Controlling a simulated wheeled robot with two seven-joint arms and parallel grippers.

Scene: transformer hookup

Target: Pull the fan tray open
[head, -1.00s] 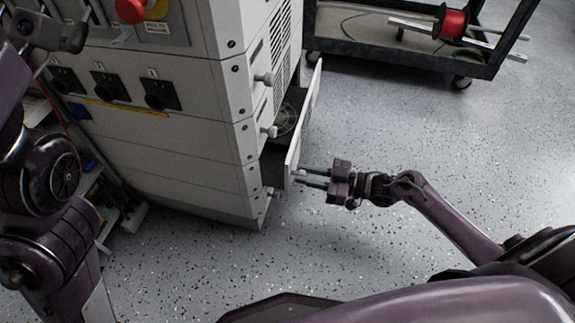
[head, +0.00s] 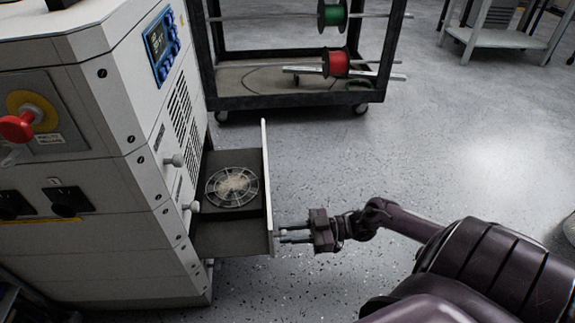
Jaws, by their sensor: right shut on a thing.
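The fan tray (head: 228,239) is a dark drawer that stands well out of the right side of the grey cabinet (head: 110,180). A round fan with a wire guard (head: 231,187) lies in it. Its pale front panel (head: 266,170) faces right. My right gripper (head: 282,236) is at the near end of that panel, its fingers pointing left and shut on the tray's handle, which the fingers mostly hide. My left gripper is not in view.
A dark cart (head: 290,100) with red (head: 336,63) and green (head: 332,13) spools stands behind the tray. The speckled floor to the right is clear.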

